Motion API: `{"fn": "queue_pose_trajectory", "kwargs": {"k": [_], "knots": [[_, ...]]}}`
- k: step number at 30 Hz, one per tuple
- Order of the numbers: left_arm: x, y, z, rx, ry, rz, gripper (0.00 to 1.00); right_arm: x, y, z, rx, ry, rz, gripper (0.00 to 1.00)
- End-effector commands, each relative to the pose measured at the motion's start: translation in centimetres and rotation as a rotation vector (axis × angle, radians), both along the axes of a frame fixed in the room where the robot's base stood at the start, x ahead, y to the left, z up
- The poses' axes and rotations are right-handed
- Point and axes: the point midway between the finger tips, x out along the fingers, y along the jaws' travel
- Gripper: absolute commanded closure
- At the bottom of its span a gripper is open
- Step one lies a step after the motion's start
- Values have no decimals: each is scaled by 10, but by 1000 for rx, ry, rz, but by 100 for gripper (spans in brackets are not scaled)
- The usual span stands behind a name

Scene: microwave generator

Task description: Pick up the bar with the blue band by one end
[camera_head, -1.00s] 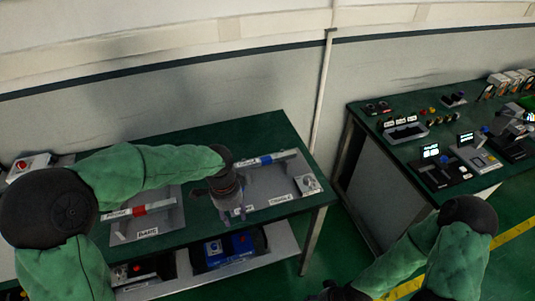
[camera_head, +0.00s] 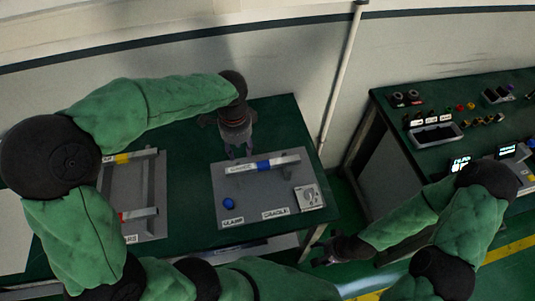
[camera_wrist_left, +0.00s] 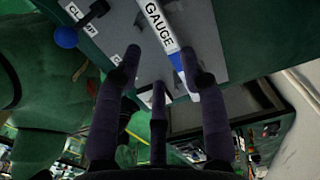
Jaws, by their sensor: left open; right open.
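The bar with the blue band (camera_head: 280,161) lies across the grey board (camera_head: 232,201) on the green table, raised above it. Its left end carries a white label that reads GAUGE in the left wrist view (camera_wrist_left: 158,22). My left gripper (camera_head: 240,157) is open, fingers pointing down, just behind and above the labelled left part of the bar. In the left wrist view its fingers (camera_wrist_left: 160,78) are spread, with the bar and blue band showing beyond them; contact cannot be told. My right gripper (camera_head: 326,252) is low at the right, away from the bar, its fingers dark and small.
A blue knob (camera_head: 229,203) and a white block (camera_head: 308,196) sit on the same board. Another board at left holds a yellow-banded bar (camera_head: 122,158) and a red-banded bar (camera_head: 137,213). A second table (camera_head: 392,103) with devices stands at right.

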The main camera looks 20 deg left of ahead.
Motion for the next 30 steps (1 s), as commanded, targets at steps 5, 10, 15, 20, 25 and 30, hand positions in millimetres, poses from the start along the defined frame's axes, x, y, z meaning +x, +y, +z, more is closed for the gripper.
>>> {"fn": "queue_pose_trajectory", "kwargs": {"k": [5, 10, 15, 20, 25, 30], "knots": [[-2, 0, -30, -1, 7, 0, 58, 0, 0, -7, 0, 1, 0, 44], [-1, 0, -48, 0, 4, 0, 58, 0, 0, -11, 0, 0, 0, 44], [-1, 0, -54, 0, 4, 1, 58, 0, 0, -12, 0, 0, 0, 44], [-2, -1, -71, -1, 5, 0, 58, 0, 0, -17, 0, 0, 0, 44], [-2, -2, -96, 0, 5, -1, 58, 0, 0, -24, 0, 0, 0, 44], [-2, -2, -104, 0, 2, 1, 58, 0, 0, -26, 0, 0, 0, 44]]}}
